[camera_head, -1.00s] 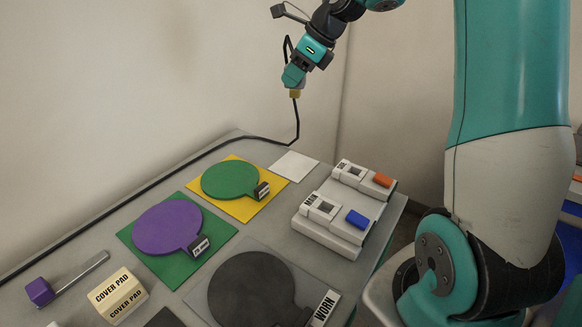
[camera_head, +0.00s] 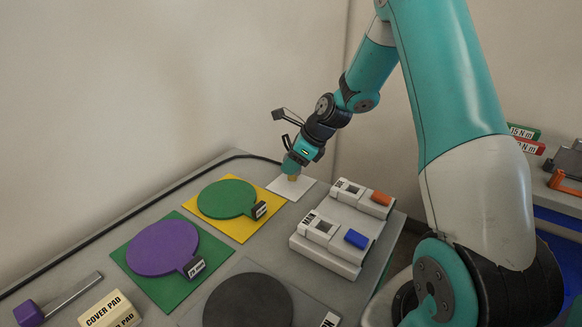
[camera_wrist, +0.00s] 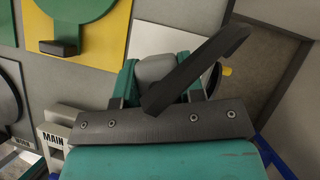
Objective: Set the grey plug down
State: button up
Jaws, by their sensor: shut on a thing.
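My gripper (camera_head: 291,168) is low over the white square pad (camera_head: 307,184) at the back of the bench. In the wrist view my gripper's teal fingers (camera_wrist: 157,82) are shut on the grey plug (camera_wrist: 155,67), a rounded grey block between them. The pad also shows in the wrist view (camera_wrist: 142,38) beyond the fingers. A dark bar on my wrist hides part of the grip.
A yellow mat (camera_head: 239,231) with a green disc (camera_head: 226,198) lies left of the pad. A white two-switch unit (camera_head: 328,255) stands to the right. A purple disc (camera_head: 162,247) lies nearer. A black cable (camera_head: 150,205) runs along the back edge.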

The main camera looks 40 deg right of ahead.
jog(key=shift+f, duration=0.7)
jog(key=shift+f, duration=0.15)
jog(key=o, duration=0.9)
jog(key=shift+o, duration=0.2)
